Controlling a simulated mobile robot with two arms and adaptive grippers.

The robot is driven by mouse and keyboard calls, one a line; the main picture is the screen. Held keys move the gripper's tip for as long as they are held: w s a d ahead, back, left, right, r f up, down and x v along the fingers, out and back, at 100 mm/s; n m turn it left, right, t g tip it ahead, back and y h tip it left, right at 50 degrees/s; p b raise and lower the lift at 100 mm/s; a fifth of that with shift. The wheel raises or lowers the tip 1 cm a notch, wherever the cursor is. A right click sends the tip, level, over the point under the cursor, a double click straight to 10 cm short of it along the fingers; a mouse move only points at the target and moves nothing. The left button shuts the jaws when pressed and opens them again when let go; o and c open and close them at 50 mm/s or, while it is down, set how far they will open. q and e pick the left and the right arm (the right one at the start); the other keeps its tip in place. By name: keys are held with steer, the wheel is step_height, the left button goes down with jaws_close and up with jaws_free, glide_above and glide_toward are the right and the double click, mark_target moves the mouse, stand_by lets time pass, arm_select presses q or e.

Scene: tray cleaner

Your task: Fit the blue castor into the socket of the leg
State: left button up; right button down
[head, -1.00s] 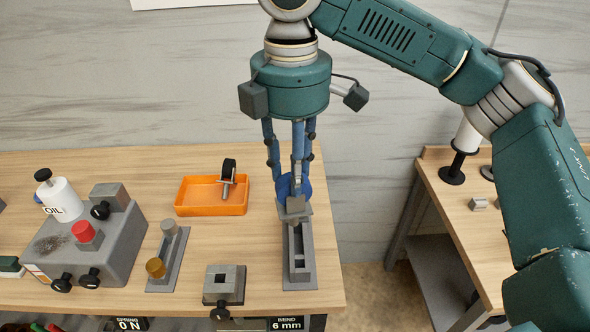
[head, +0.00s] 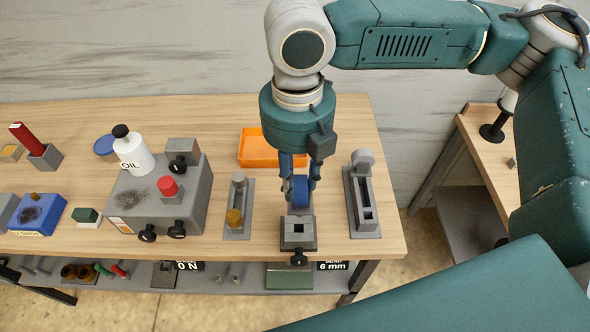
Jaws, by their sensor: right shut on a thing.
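My right gripper (head: 300,183) points down with its blue fingers shut on the blue castor (head: 300,193). The castor's round blue wheel shows between the fingers; its stem is not clear. The leg (head: 287,232) appears as a grey block in a clamp near the table's front edge, with a dark square socket in its top. The castor shows just behind the socket in the picture, and the socket opening is uncovered. I cannot tell the castor's height above the leg. My left gripper is not in view.
A bend gauge (head: 368,226) stands right of the leg, and a spring gauge (head: 234,233) stands left. An orange tray (head: 256,150) lies behind, partly hidden by my gripper. A grey machine (head: 128,200) with an oil bottle (head: 131,152) is further left.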

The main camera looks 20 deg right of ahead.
steer(key=shift+a+r+p, duration=0.1)
steer(key=shift+r+p, duration=0.15)
steer(key=shift+p, duration=0.3)
steer(key=shift+f, duration=0.1)
step_height(320, 180, down, 3)
steer(key=shift+f+b, duration=0.1)
steer(key=shift+b, duration=0.4)
steer(key=shift+f+b, duration=0.45)
steer(key=shift+f, duration=0.75)
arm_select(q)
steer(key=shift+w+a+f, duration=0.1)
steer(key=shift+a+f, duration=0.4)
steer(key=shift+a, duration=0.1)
arm_select(e)
steer(key=shift+f, duration=0.2)
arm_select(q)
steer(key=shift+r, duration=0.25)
arm_select(e)
steer(key=shift+r, duration=0.1)
arm_select(q)
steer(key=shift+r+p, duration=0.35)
steer(key=shift+p, duration=0.2)
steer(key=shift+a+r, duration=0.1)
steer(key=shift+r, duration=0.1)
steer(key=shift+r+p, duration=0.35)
steer(key=shift+p, duration=0.15)
